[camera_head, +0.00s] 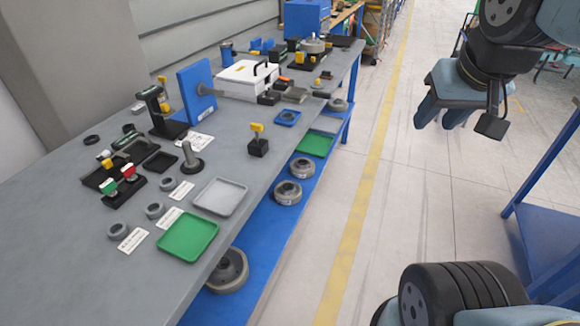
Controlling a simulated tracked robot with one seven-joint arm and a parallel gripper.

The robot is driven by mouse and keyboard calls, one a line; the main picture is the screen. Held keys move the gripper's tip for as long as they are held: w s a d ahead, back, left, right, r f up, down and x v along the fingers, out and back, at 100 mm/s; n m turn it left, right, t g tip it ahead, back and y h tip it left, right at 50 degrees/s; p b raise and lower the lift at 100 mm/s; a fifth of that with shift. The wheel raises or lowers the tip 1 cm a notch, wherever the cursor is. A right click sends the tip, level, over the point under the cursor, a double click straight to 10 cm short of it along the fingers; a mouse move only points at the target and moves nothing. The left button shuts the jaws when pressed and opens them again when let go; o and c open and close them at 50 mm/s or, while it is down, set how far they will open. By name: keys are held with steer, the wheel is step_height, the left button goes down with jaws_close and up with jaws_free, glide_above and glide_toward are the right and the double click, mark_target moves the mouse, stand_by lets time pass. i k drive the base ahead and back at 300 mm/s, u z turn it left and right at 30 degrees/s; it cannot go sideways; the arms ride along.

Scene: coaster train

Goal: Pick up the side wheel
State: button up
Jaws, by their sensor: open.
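No label marks which part is the side wheel. Small grey ring-shaped parts (155,210) lie at the front left of the grey workbench (100,260), beside white label cards. Larger grey wheels sit on the blue lower shelf: a big one (228,270) partly hidden under the bench edge, and two smaller ones (288,192) farther back. Another round grey part (338,104) shows near the bench's far right edge. My gripper (441,118) hangs over the floor at the upper right, open and well apart from the bench, with nothing seen between its fingers.
A green tray (188,238) and a grey tray (220,197) lie near the bench edge. A blue upright plate (197,90), a white case (245,78) and a yellow-topped black block (258,142) stand behind. The aisle floor (400,200) is clear; a blue frame (545,220) stands right.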

mark_target(300, 168)
steer(key=z, duration=0.2)
steer(key=i, duration=0.9)
steer(key=u, duration=0.1)
